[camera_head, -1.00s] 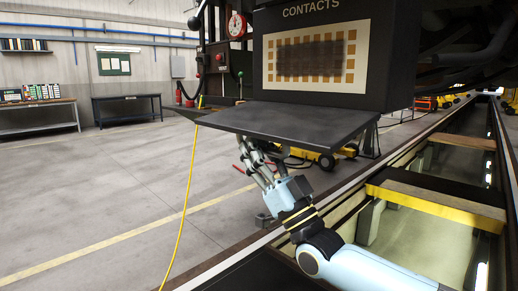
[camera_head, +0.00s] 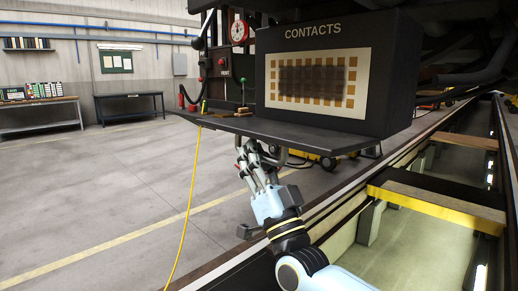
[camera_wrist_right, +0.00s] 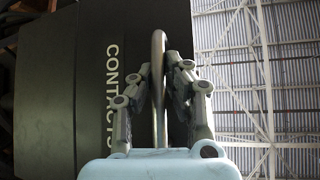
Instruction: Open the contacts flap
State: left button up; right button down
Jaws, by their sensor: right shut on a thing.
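The black contacts box (camera_head: 393,85) hangs at upper centre in the head view, with CONTACTS lettering above a pale panel (camera_head: 318,85) of copper-coloured contacts. Its dark flap (camera_head: 270,130) sticks out below, close to level, with its upper side showing as a thin strip. My right gripper (camera_head: 252,150) is under the flap. In the right wrist view the gripper (camera_wrist_right: 158,66) is shut on a metal bar handle (camera_wrist_right: 159,42). A dark face with sideways CONTACTS lettering (camera_wrist_right: 113,75) is behind it. My left gripper is out of view.
A yellow cable (camera_head: 188,200) hangs down from the flap's left side. The rail and pit, with a yellow-edged crossbeam (camera_head: 435,205), run along the right. Benches (camera_head: 128,104) stand far left. The floor between is clear.

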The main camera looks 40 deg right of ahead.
jog(key=shift+a+r+m+g+h+p, duration=0.1)
jog(key=shift+r+m+g+h+p, duration=0.3)
jog(key=shift+r+m+h, duration=0.5)
jog(key=shift+f, duration=0.25)
jog(key=c, duration=1.6)
grip_release()
jog(key=v, duration=1.2)
jog(key=shift+f, duration=0.1)
